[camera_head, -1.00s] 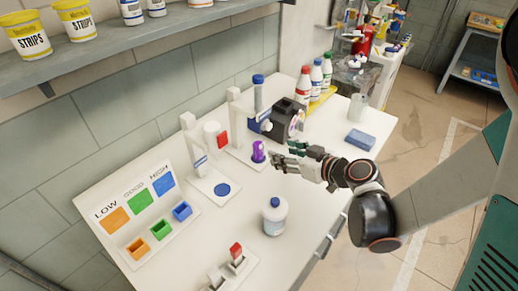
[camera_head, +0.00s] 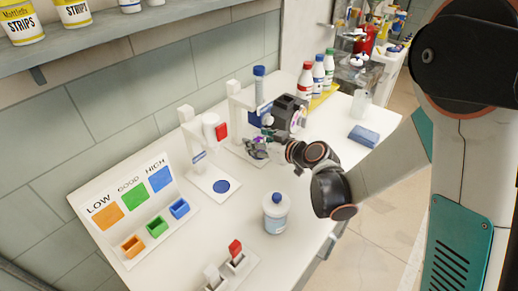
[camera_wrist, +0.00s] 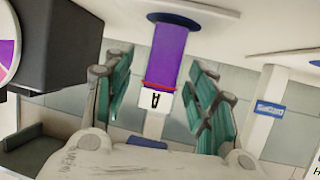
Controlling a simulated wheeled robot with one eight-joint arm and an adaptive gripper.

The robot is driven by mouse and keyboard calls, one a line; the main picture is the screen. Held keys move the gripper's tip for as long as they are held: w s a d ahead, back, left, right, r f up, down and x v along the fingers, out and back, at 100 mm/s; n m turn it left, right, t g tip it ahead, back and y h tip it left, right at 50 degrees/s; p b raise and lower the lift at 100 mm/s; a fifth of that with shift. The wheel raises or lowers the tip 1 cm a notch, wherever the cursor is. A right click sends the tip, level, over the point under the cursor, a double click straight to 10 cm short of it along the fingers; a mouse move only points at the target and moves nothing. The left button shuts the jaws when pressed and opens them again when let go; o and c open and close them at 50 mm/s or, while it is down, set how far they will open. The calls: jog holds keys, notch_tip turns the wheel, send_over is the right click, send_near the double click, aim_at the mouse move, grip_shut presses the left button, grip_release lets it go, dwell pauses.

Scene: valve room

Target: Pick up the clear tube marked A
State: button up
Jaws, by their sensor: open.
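The clear tube marked A (camera_wrist: 170,58) holds purple contents and has a red ring and a white band with an "A". It stands on a dark blue round pad (camera_wrist: 193,21); the wrist view shows the scene upside down. My gripper (camera_wrist: 163,98) is open, with its green-padded fingers on both sides of the tube and gaps visible between them. In the head view my gripper (camera_head: 258,149) is at the tube's place on the white stand and hides most of it.
A dark box-shaped device (camera_head: 291,112) stands close behind my gripper. A stand with a blue-capped tube (camera_head: 259,86) is behind. A blue sponge-like block (camera_head: 362,137) lies at the right.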

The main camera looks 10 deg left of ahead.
grip_shut()
jog(key=shift+r, duration=0.1)
